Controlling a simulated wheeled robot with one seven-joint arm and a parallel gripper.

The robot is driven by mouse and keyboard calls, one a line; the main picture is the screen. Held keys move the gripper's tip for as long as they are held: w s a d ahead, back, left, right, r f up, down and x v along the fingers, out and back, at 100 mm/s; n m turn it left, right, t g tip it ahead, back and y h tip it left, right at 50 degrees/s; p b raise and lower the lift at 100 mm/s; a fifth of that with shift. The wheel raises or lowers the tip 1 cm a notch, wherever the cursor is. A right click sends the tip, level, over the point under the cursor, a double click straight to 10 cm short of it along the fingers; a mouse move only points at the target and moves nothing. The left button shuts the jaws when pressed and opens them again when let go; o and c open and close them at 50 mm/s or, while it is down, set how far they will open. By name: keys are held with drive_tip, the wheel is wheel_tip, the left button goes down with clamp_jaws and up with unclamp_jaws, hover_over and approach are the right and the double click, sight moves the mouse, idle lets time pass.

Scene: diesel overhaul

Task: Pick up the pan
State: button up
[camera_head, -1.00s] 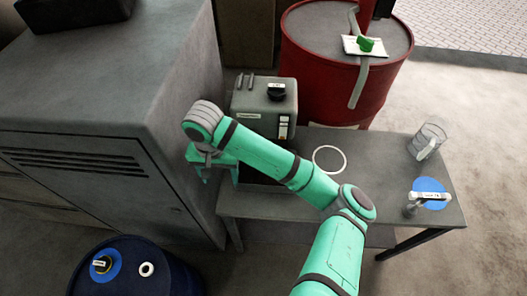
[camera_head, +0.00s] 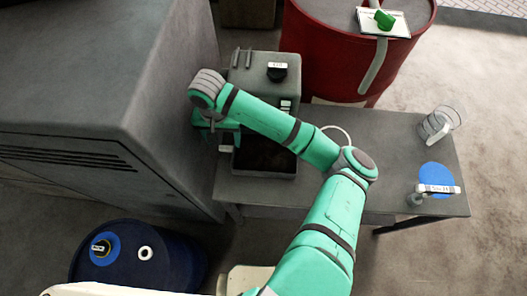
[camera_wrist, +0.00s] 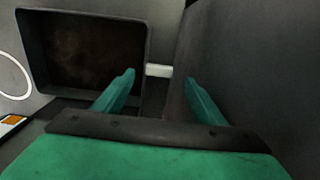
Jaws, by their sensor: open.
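The pan (camera_head: 285,170) is a dark rectangular tray with a brownish inside, on the grey table in front of a grey machine. In the wrist view the pan (camera_wrist: 147,40) is at the upper left. Its short pale handle (camera_wrist: 158,70) sticks out to the right and shows between my fingertips. My gripper (camera_wrist: 159,78) is open and empty, with one finger on each side of the handle in the picture; I cannot tell whether they touch it. In the head view my gripper (camera_head: 215,145) is at the pan's left side, partly hidden by my arm.
A large grey cabinet (camera_head: 100,90) stands close on the left of my gripper. The grey machine (camera_head: 262,68) stands behind the pan. A white ring (camera_head: 343,130), a clear jug (camera_head: 438,122) and a blue disc (camera_head: 437,177) are on the table (camera_head: 395,160). A blue drum (camera_head: 180,255) is at front left.

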sight(226, 148)
drive_tip(key=shift+s+f, duration=0.1)
drive_tip(key=shift+f, duration=0.3)
drive_tip(key=shift+s+d+f, duration=0.1)
drive_tip(key=shift+d+f, duration=0.05)
drive_tip(key=shift+f, duration=0.95)
drive_tip(key=shift+d+f, duration=0.1)
drive_tip(key=shift+f, duration=1)
drive_tip(key=c, duration=1.5)
drive_tip(key=shift+a, duration=0.1)
drive_tip(key=shift+r, duration=0.1)
drive_tip(key=shift+s+r, duration=0.1)
drive_tip(key=shift+r, duration=0.35)
wheel_tip(226, 148, up, 6)
drive_tip(key=s+d, duration=0.4)
drive_tip(key=s, duration=0.1)
drive_tip(key=s+d, duration=0.4)
drive_tip(key=s, duration=0.1)
drive_tip(key=s+d, duration=0.4)
drive_tip(key=s, duration=0.1)
drive_tip(key=shift+s+d, duration=0.2)
drive_tip(key=shift+a, duration=0.1)
